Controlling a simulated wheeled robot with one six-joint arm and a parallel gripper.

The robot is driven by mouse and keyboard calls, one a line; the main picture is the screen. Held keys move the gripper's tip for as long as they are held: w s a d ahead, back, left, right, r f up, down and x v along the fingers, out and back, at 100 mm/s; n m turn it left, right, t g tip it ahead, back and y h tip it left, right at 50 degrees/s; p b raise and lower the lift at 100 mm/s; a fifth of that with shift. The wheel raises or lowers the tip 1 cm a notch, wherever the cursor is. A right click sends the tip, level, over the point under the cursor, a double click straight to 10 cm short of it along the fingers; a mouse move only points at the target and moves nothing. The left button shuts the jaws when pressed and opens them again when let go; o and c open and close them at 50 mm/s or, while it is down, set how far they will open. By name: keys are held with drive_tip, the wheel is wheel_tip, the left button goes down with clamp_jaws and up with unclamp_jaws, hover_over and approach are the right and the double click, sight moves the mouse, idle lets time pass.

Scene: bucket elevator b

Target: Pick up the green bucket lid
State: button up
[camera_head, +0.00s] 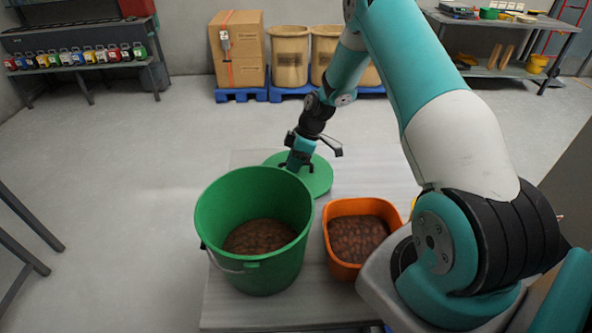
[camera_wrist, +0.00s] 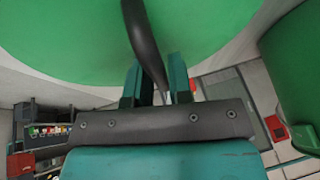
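The green bucket lid (camera_head: 319,178) is a round disc behind the green bucket (camera_head: 290,250), partly hidden by the bucket's rim and my gripper. My gripper (camera_head: 297,160) is at the lid, pointing down. In the wrist view the lid (camera_wrist: 230,30) fills the top, with a dark curved handle (camera_wrist: 141,30) across it. The handle passes between the two teal fingers of my gripper (camera_wrist: 158,82), which look closed on it. I cannot tell whether the lid rests on the table or is slightly raised. The bucket is open and holds brown contents.
An orange container (camera_head: 342,270) with brown contents stands right of the bucket on the grey table (camera_head: 225,300). The bucket wall (camera_wrist: 300,70) is close at the right in the wrist view. Boxes and bins on blue pallets (camera_head: 240,95) stand far back. Open floor lies left.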

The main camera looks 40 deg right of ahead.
drive_tip(key=shift+a+f, duration=0.1)
drive_tip(key=shift+f, duration=0.1)
clamp_jaws()
